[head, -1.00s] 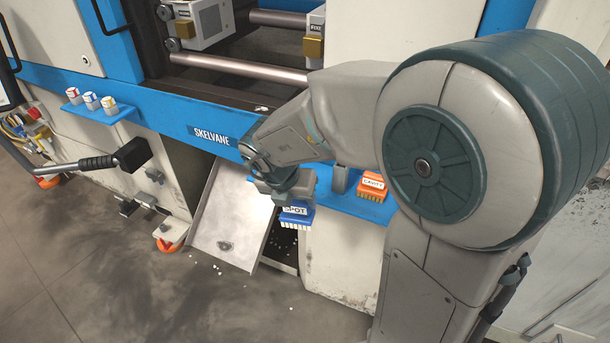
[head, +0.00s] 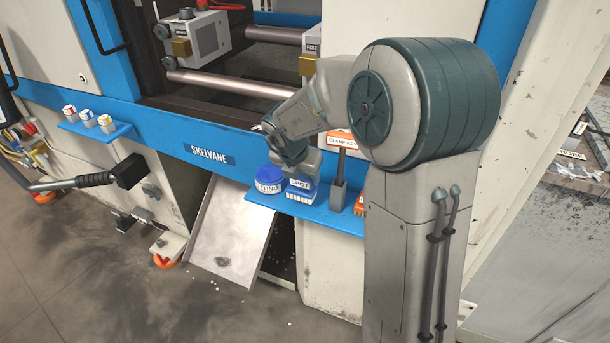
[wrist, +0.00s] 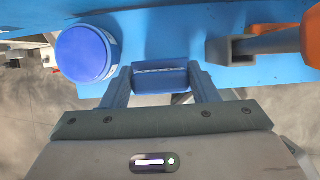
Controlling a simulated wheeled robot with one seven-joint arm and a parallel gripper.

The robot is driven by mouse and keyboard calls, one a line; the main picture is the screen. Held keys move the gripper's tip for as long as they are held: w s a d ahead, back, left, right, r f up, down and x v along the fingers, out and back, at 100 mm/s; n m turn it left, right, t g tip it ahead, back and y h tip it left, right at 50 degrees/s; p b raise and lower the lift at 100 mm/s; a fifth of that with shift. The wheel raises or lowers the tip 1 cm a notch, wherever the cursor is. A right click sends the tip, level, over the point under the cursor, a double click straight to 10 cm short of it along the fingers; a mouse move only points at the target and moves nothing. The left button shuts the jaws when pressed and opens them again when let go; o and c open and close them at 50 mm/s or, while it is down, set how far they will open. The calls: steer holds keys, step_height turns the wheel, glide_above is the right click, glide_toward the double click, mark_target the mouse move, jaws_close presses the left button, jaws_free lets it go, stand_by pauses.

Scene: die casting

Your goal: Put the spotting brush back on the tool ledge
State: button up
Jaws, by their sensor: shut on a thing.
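The spotting brush (head: 299,190) is a blue block with a white SPOT label, upright in the head view. My gripper (head: 293,172) is shut on it from above. In the wrist view the brush's blue back (wrist: 160,84) sits between the two fingers (wrist: 160,76). The blue tool ledge (head: 322,215) runs along the machine front, and the brush is over it, between a round blue tin and a grey holder. I cannot tell whether its underside touches the ledge. My gripper and arm hide part of its top.
The blue-lidded tin (head: 268,180) stands close on the brush's left; it also shows in the wrist view (wrist: 85,54). A tilted metal chute (head: 228,235) is below.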

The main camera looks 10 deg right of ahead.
mark_target(305, 178)
steer(key=shift+w+d, duration=0.55)
steer(key=shift+w, duration=0.25)
steer(key=f, duration=0.3)
steer(key=shift+w+d+f, duration=0.1)
steer(key=shift+w+f, duration=0.1)
steer(key=shift+f, duration=0.1)
steer(key=o, duration=1.2)
steer(key=v, duration=1.2)
steer(key=shift+p, duration=0.4)
